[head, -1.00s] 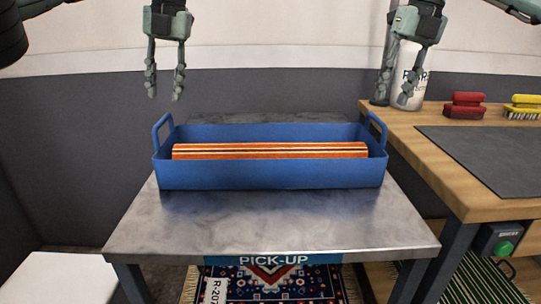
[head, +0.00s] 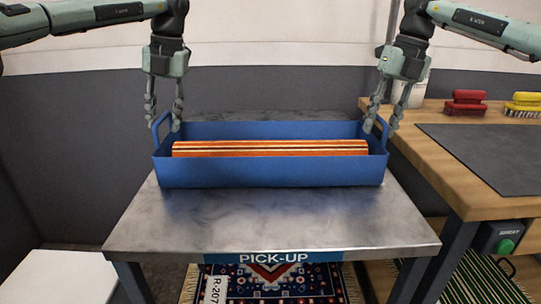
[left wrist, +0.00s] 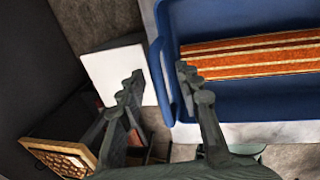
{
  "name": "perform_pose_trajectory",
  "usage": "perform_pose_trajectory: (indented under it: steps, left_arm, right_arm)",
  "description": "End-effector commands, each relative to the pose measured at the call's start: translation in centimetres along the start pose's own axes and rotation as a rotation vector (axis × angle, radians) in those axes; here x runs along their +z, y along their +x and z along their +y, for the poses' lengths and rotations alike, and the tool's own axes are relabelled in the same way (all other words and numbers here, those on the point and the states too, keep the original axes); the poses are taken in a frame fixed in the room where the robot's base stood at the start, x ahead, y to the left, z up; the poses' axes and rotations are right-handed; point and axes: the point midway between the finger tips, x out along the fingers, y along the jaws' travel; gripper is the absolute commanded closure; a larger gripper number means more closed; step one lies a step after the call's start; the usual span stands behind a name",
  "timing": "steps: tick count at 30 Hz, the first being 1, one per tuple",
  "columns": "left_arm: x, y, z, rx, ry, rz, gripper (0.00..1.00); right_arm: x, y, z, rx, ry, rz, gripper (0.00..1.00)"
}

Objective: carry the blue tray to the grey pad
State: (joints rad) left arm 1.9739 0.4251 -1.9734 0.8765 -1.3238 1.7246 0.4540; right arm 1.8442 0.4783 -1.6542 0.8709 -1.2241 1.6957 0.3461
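The blue tray (head: 270,174) sits on the metal pick-up table, with an upright loop handle at each end. A rolled orange striped rug (head: 270,148) lies in it. My left gripper (head: 163,126) is open at the left handle (head: 157,132), with its fingers on either side of it. The left wrist view shows the tray's handle (left wrist: 160,80) between the open fingers (left wrist: 160,80). My right gripper (head: 381,124) is open at the right handle (head: 383,132), its fingers on either side. I cannot tell whether any finger touches a handle. The grey pad (head: 490,157) lies flat on the wooden bench at the right.
The metal table (head: 270,225) has bare room in front of the tray. The wooden bench (head: 440,165) stands close on its right, with a red brush (head: 465,104), a yellow brush (head: 523,106) and a white container (head: 410,95) at the back. A green button box (head: 503,240) hangs on its front.

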Motion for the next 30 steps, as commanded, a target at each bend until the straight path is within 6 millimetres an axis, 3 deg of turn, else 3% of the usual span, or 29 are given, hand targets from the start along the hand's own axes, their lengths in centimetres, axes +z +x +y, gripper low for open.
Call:
perform_pose_trajectory:
  steps: [2,10,30]
  left_arm:
    - [0.00,-0.01,0.01,0.000,0.000,0.000,0.67]
    - [0.00,-0.04,0.02,0.000,0.000,0.000,1.00]
    - [0.03,-0.50,0.15,0.000,-0.002,-0.002,1.00]
  right_arm:
    - [0.00,-0.02,-0.01,0.000,0.000,0.000,0.68]
    - [0.00,-0.05,0.00,0.000,0.000,0.000,1.00]
    - [0.03,-0.52,0.09,0.001,0.000,-0.003,1.00]
